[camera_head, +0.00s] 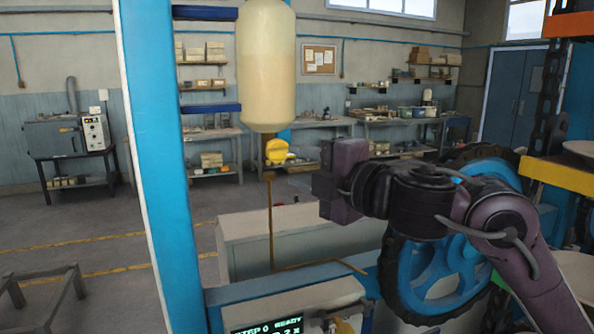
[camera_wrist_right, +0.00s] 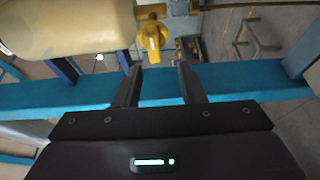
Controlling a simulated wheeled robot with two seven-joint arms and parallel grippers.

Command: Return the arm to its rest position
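My right gripper (camera_head: 324,182) is held up in the middle of the head view, with my purple and black arm reaching in from the right. In the right wrist view its two fingers (camera_wrist_right: 160,80) stand apart with nothing between them. A yellow valve handle (camera_head: 277,151) sits under a cream tank (camera_head: 266,65). In the right wrist view the yellow handle (camera_wrist_right: 151,40) lies beyond the fingertips, with a visible gap, and the tank (camera_wrist_right: 60,28) is at upper left. The fingers are hard to make out in the head view. My left gripper is not in view.
A blue post (camera_head: 158,150) stands left of the tank. A blue spoked wheel (camera_head: 445,265) with a black rim is just behind and below my right arm. A lit display (camera_head: 268,327) is at the bottom. Shelves and benches line the far wall; open floor lies at left.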

